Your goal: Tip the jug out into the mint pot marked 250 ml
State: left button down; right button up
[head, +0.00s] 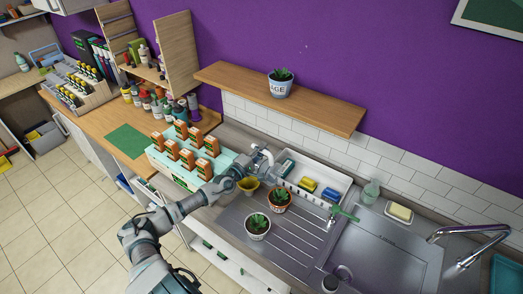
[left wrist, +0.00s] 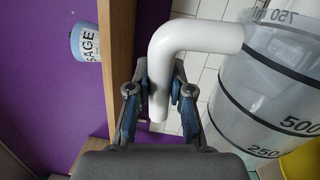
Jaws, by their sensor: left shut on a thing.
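My left gripper (head: 262,158) is shut on the white bent handle (left wrist: 160,75) of a clear jug (left wrist: 262,100). Black bands on the jug read 750 ml, 500 and 250. Against the upright sage pot, the jug looks tipped well over; I see no clear liquid level in it. A yellow pot (head: 248,185) stands just below the gripper. Two planted pots, a terracotta one (head: 278,201) and a pale one (head: 257,229), stand nearer on the counter. I cannot read a mint label or 250 ml mark on any pot. My right gripper is not in view.
The sage pot (head: 280,88) stands on the wooden shelf (head: 330,106) above. A white tray (head: 337,185) with sponges sits behind the pots. The ribbed drainer (head: 290,232) and sink (head: 385,265) lie to the right. Boxed seedling-like packs (head: 187,150) stand left of the gripper.

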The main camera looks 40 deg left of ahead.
pick_arm(q)
jog(key=shift+d+r+m, duration=0.2)
jog(key=shift+d+m, duration=0.1)
jog(key=shift+d, duration=0.15)
dwell(0.5)
